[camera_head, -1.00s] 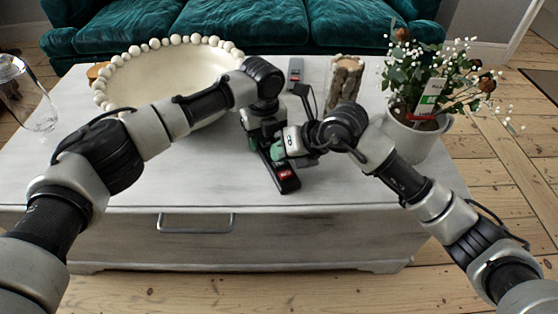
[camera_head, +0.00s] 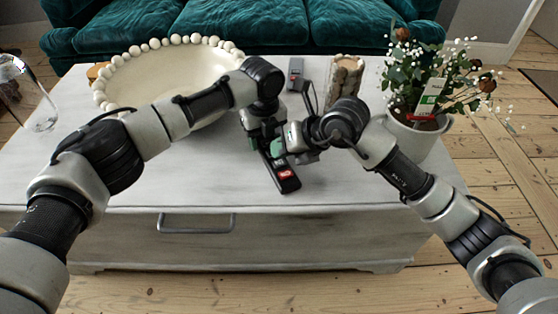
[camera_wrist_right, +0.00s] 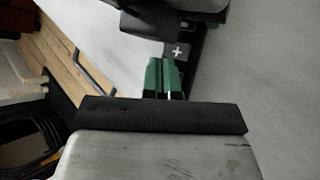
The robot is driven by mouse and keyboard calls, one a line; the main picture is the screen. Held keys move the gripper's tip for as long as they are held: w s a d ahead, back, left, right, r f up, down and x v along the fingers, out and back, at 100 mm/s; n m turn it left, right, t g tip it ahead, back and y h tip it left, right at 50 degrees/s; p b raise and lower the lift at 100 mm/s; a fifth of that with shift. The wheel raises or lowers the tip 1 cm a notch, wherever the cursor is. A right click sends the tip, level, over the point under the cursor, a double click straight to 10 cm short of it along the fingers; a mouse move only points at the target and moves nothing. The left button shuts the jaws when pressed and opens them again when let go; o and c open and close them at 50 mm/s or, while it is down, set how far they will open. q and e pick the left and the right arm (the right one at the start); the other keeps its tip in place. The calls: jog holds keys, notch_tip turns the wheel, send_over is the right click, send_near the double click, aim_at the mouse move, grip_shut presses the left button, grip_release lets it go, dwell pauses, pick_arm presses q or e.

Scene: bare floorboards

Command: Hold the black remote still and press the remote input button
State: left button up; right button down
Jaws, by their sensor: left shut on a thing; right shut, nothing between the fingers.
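The black remote (camera_head: 287,182) lies on the white table, with a red label near its front end. My left gripper (camera_head: 258,146) is shut on its rear part and hides much of it. My right gripper (camera_head: 280,148) is shut with nothing between its fingers, close above the remote and beside the left gripper. In the right wrist view the green fingertips (camera_wrist_right: 163,78) are together beside a grey plus-marked button on the remote (camera_wrist_right: 178,51). I cannot tell whether they touch it. The input button itself is not readable.
A grey remote (camera_head: 295,75) lies behind on the table. A beaded white bowl (camera_head: 165,75) stands left, a wooden log holder (camera_head: 345,82) back right, and a flower pot (camera_head: 412,138) right. The table front is clear.

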aim_at(281, 161)
jog(key=shift+r, duration=0.1)
jog(key=shift+r, duration=2.5)
dwell(0.7)
pick_arm(q)
jog(key=o, duration=1.1)
notch_tip(281, 161, up, 12)
jog(key=shift+r, duration=0.1)
pick_arm(e)
jog(key=shift+s+f, duration=0.1)
